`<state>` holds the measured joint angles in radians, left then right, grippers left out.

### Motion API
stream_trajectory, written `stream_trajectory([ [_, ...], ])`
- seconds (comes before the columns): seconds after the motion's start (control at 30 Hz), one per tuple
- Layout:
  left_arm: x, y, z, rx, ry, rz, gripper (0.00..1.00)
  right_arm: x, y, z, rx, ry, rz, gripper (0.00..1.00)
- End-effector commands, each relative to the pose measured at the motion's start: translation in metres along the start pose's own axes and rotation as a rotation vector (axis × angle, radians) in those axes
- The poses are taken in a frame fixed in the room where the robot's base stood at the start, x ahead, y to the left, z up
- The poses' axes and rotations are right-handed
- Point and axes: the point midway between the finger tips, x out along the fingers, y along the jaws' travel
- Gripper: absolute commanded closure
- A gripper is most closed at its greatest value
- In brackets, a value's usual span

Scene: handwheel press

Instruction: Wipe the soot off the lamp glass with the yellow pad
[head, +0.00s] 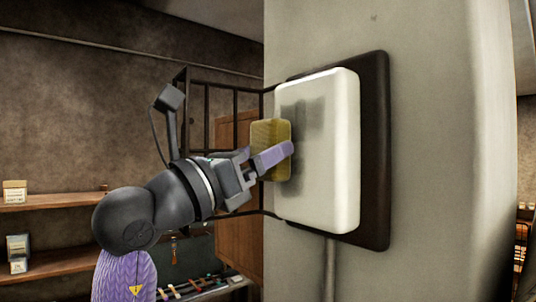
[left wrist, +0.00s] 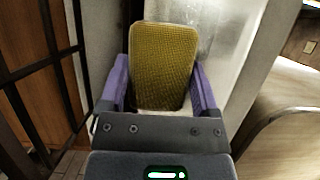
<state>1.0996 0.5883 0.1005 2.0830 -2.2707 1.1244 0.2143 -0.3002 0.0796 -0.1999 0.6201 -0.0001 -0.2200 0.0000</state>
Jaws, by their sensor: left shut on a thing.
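The lamp glass (head: 335,160) is a white rounded panel on a dark backplate (head: 375,150) fixed to a pale pillar. A grey soot smudge (head: 318,120) shows on its left part in the head view. My left gripper (head: 275,155) is shut on the yellow pad (head: 268,135), at the left side of the glass. The pad looks close to the sooty area; I cannot tell if it touches. In the left wrist view the pad (left wrist: 163,65) stands upright between the purple fingers, with the pale glass (left wrist: 220,50) behind it. My right gripper is not in view.
Dark metal bars (head: 225,100) stand to the left of the pillar, close to my left arm. Shelves (head: 50,205) with small boxes are at the far left. A bench with tools (head: 200,287) is low behind the arm. The space right of the glass is clear.

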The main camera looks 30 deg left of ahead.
Motion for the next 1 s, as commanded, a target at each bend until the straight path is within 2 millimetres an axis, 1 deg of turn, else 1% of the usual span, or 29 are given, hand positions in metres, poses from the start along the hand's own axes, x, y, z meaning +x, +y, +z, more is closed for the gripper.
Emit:
stream_trajectory([
  [0.13,0.005,0.0,0.017,0.001,-0.002,0.0,0.67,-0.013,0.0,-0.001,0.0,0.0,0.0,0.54],
  [0.23,0.007,-0.001,0.024,0.001,-0.001,0.0,0.67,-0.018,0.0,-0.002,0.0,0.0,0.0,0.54],
  [0.33,0.007,-0.008,0.022,0.003,0.0,-0.002,0.67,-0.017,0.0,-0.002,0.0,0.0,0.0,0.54],
  [0.53,0.009,-0.033,0.02,0.003,0.0,-0.003,0.67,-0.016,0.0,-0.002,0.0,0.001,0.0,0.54],
  [0.77,0.009,-0.046,0.02,0.002,-0.001,-0.003,0.67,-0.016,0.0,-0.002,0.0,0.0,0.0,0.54],
  [1.0,0.008,-0.073,0.021,0.002,-0.002,-0.003,0.67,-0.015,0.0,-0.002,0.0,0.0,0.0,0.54],
])
